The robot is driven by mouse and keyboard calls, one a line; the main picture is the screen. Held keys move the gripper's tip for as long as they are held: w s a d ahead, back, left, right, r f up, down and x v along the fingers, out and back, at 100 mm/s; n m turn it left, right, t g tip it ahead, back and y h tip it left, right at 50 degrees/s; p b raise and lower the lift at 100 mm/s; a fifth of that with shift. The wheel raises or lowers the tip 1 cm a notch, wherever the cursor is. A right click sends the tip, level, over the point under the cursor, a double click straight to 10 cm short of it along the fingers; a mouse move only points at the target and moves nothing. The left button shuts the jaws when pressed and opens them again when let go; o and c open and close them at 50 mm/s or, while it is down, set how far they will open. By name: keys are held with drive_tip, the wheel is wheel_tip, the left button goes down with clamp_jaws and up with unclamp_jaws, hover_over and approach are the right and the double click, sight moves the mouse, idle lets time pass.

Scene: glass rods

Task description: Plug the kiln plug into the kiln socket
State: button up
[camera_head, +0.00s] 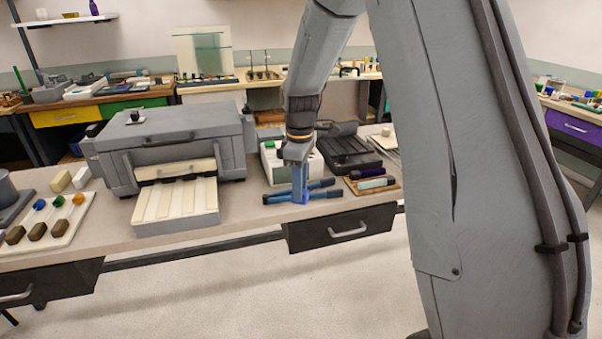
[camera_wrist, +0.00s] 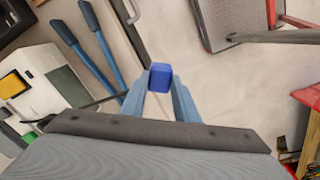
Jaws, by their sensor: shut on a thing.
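My gripper (camera_head: 299,196) hangs over the front of the bench in the head view, pointing down. In the wrist view its two blue-grey fingers (camera_wrist: 159,88) are shut on a small blue block (camera_wrist: 159,77), which I take to be the kiln plug. A thin pale line, perhaps a cord, shows below the block. The grey kiln (camera_head: 170,135) stands on the bench to the left of my gripper. A white box (camera_head: 270,158) stands just behind my gripper; in the wrist view the white box (camera_wrist: 40,62) shows yellow and green parts. I cannot make out the kiln socket.
Blue-handled tongs (camera_wrist: 97,42) lie on the bench beside my gripper. A tray of rods (camera_head: 374,184) and a dark device (camera_head: 350,152) stand to the right. A slatted pale block (camera_head: 175,205) lies before the kiln. A drawer (camera_head: 342,229) is below the bench edge.

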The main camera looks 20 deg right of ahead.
drive_tip(key=s+f+m, duration=0.3)
drive_tip(key=f, duration=0.2)
drive_tip(key=s+f+m, duration=0.3)
drive_tip(key=f+m, duration=0.1)
drive_tip(key=f, duration=0.2)
drive_tip(key=s+f+m, duration=0.3)
drive_tip(key=s+f, duration=0.1)
drive_tip(key=f, duration=0.2)
drive_tip(key=shift+a+f+m, duration=0.15)
drive_tip(key=shift+f+m, duration=0.05)
drive_tip(key=shift+m, duration=0.2)
drive_tip(key=shift+c, duration=0.9)
drive_tip(key=shift+s+f+m, duration=0.3)
drive_tip(key=shift+s, duration=0.05)
clamp_jaws()
